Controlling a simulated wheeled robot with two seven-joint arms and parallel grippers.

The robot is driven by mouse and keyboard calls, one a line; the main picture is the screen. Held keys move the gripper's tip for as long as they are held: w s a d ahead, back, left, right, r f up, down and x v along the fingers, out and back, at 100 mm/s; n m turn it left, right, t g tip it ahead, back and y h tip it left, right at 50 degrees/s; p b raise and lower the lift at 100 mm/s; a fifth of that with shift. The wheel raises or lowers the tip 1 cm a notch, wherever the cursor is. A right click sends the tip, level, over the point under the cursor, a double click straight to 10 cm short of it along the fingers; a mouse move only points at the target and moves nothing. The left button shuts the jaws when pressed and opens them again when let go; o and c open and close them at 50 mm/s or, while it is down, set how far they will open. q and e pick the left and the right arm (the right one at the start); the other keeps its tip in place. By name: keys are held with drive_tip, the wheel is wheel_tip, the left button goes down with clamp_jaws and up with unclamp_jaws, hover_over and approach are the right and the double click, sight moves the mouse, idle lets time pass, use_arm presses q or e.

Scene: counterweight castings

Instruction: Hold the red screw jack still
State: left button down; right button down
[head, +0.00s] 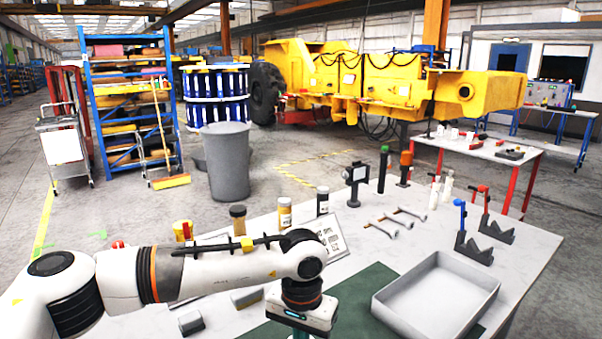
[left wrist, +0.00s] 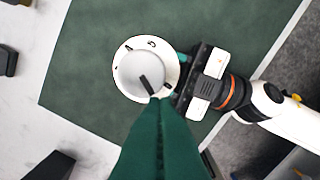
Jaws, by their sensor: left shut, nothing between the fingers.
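A dark upright post with an orange-red top (head: 405,165) stands at the far side of the table; it is the nearest match to a red screw jack, but I cannot tell for certain. My left gripper (head: 298,325) points down over the near part of the table, well apart from that post, its tips cut off. In the left wrist view its green fingers (left wrist: 160,140) are together and empty, beside a white round part (left wrist: 128,70) with a grey centre and dark slot. My right gripper (left wrist: 180,76) is at this part's right edge; its grip is unclear.
A green mat (head: 360,300) lies under the work area. A grey tray (head: 385,297) is to its right. Blue-handled (head: 462,215) and red-handled (head: 484,200) fixtures, several tools (head: 395,220) and jars (head: 285,213) stand farther back. The table's right edge drops to the floor.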

use_arm(q)
drive_tip(key=shift+w, duration=0.2)
idle(0.3)
drive_tip(key=shift+w+a, duration=0.15)
drive_tip(key=shift+a, duration=0.5)
drive_tip(key=shift+w+a, duration=0.35)
drive_tip(key=shift+a, duration=0.05)
idle(0.4)
drive_tip(key=shift+s+a, duration=0.15)
drive_tip(key=shift+a, duration=0.05)
drive_tip(key=shift+r, duration=0.1)
drive_tip(key=shift+s+r, duration=0.15)
drive_tip(key=shift+r, duration=2.75)
